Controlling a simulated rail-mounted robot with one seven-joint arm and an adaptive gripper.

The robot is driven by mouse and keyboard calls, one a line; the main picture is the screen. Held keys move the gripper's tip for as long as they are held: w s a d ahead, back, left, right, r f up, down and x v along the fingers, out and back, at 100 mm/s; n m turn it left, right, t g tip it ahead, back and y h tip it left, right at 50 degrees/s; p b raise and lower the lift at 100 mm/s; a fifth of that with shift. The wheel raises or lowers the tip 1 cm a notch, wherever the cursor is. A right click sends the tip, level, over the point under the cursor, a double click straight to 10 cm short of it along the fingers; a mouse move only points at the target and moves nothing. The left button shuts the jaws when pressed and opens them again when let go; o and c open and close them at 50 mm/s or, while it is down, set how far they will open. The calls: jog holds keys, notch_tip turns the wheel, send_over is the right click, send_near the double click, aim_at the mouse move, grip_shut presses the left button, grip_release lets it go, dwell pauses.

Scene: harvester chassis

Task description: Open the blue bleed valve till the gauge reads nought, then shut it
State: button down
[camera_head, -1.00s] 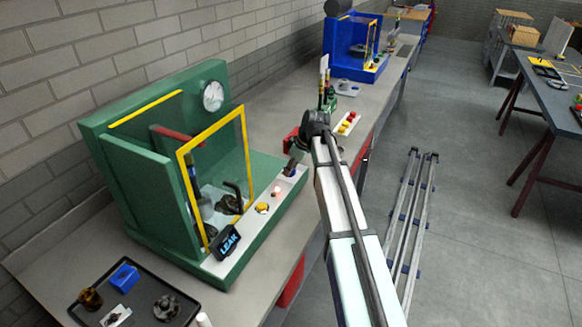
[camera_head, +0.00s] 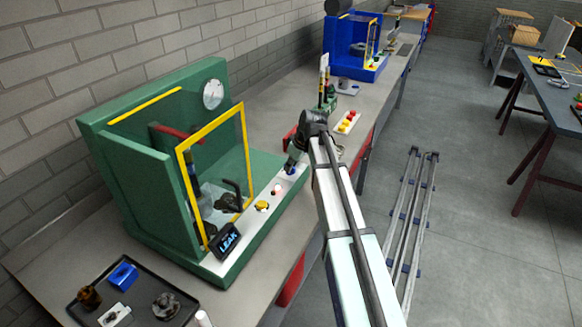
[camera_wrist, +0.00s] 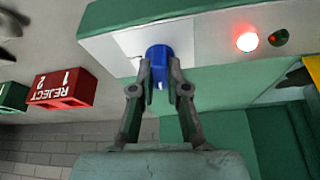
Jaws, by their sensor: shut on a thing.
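The blue bleed valve knob (camera_wrist: 158,62) stands on the white front strip of the green test rig. In the head view the blue knob (camera_head: 290,171) shows at the right end of that strip, under my gripper. My gripper (camera_wrist: 159,88) has its two fingers closed on either side of the knob. The gauge (camera_head: 213,94) is a round white dial on the rig's back wall; its needle is too small to read. A display (camera_head: 228,243) at the strip's near end shows "LEAK" in blue.
A yellow button (camera_head: 262,206) and a lit red lamp (camera_wrist: 247,42) sit along the strip. A yellow-framed guard (camera_head: 181,152) stands beside it. A red REJECT bin (camera_wrist: 62,90) is near the wrist. A black tray (camera_head: 75,308) with parts lies at front left.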

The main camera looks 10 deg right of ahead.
jog(key=m+h, duration=0.1)
jog(key=m, duration=0.2)
jog(key=m+h+b, duration=0.1)
jog(key=m, duration=0.2)
jog(key=shift+s+a+t, duration=0.1)
jog(key=shift+a+t, duration=0.1)
jog(key=shift+t, duration=0.2)
jog(key=m+h, duration=0.1)
jog(key=m, duration=0.2)
jog(key=m+h+b, duration=0.1)
jog(key=m, duration=0.3)
jog(key=shift+h, duration=0.4)
jog(key=c, duration=1.2)
grip_release()
jog(key=shift+o, duration=0.2)
jog(key=v, duration=1.2)
jog(key=shift+w, duration=0.25)
jog(key=shift+a, duration=0.15)
